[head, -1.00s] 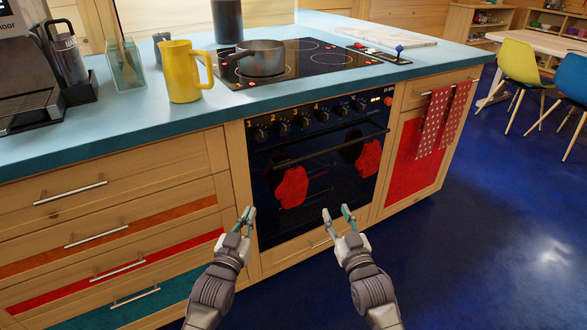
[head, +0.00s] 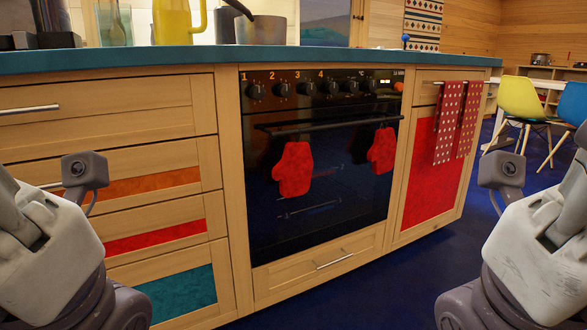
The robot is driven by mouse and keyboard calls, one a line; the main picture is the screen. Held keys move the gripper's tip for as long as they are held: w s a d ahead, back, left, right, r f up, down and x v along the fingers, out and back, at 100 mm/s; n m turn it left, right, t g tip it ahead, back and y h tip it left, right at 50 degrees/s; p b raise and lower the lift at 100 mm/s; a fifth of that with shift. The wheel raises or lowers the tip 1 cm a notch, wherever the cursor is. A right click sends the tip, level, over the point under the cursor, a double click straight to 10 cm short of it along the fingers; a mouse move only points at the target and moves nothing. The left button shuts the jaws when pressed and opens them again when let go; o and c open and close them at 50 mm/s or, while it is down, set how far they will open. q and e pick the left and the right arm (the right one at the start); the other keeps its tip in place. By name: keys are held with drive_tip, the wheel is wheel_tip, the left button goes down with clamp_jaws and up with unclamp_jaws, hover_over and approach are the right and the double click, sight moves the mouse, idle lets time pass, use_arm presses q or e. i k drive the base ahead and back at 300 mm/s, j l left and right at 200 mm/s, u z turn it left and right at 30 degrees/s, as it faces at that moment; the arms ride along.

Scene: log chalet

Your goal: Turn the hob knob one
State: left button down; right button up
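The hob knob one (head: 256,91) is a dark round knob at the left end of the oven's black control panel, beside an orange "1". Similar dark knobs labelled 2 (head: 281,89), 3 (head: 306,88) and 4 (head: 329,87) sit to its right. Nothing touches knob one, and its pointer is too small to read. The oven (head: 340,215) is below the panel, with its door shut. My two arms show at the lower left and lower right edges, apart from the oven. The fingers of both grippers are not in view.
Two red oven mitts (head: 293,169) (head: 382,151) hang at the oven's handle bar (head: 330,126). Wooden drawers (head: 110,117) are on the left; dotted red towels (head: 447,122) hang on the right. A yellow jug (head: 173,22) and a pot (head: 261,30) stand on the blue worktop (head: 130,58).

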sight(256, 93)
drive_tip(key=i+j+u, duration=0.1)
drive_tip(key=j+u, duration=0.3)
drive_tip(key=i+j+u, duration=0.15)
drive_tip(key=j+u, duration=0.25)
